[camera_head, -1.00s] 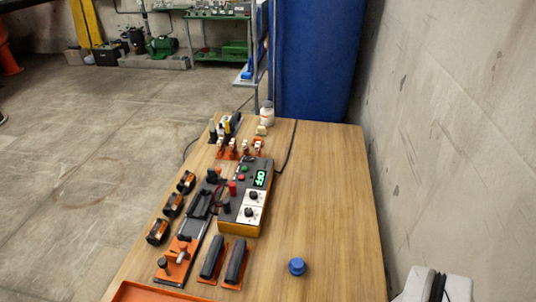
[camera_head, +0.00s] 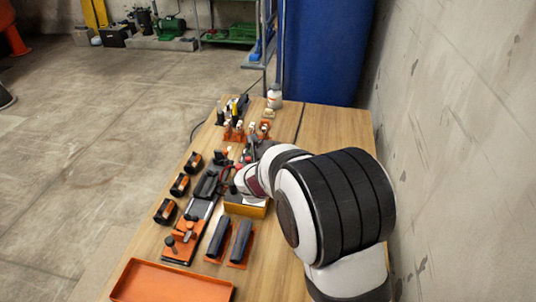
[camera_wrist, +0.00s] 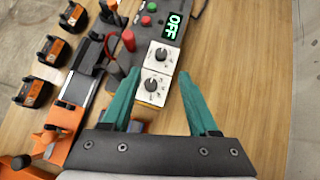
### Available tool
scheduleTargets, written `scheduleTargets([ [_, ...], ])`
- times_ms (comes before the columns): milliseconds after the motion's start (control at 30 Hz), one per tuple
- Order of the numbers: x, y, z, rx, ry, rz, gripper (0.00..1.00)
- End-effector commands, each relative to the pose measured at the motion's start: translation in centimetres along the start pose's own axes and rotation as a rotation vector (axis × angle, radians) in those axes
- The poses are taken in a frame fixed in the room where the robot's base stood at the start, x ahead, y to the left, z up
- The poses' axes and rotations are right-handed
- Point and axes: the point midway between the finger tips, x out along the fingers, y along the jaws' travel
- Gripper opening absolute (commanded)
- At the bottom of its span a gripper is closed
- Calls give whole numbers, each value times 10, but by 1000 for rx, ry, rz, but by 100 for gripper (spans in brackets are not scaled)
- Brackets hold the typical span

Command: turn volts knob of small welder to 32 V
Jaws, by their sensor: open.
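The small welder (camera_head: 246,209) is mostly hidden behind my arm in the head view; its yellow-orange near end shows. In the wrist view, the welder's panel carries a green-lit display (camera_wrist: 174,24) reading OFF. Below it are two black knobs on white dials, an upper knob (camera_wrist: 161,54) and a lower knob (camera_wrist: 152,85). The dial lettering is too small to tell which is volts. My gripper (camera_wrist: 158,73) has two teal fingers, open and empty. In the picture its fingers flank the lower knob, one on each side; their height above the panel is unclear.
Red and green buttons (camera_wrist: 148,14) and a red terminal (camera_wrist: 128,40) stand on the panel's left side. Black-and-orange blocks (camera_head: 180,185), black handles (camera_head: 239,243) and an orange tray (camera_head: 172,284) lie left and near. Bare wood lies right of the welder.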

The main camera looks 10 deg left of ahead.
Motion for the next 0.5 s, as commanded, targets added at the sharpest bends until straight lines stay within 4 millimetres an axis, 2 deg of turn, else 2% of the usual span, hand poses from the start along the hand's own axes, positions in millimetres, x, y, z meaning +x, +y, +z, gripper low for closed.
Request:
scheduleTargets([
  [100, 38, -2, -2, 3, 3, -3, 60],
  [233, 74, -2, -1, 6, 2, -3, 60],
  [367, 98, -2, -1, 7, 1, -4, 60],
  [500, 110, -2, 0, 7, 0, -3, 60],
])
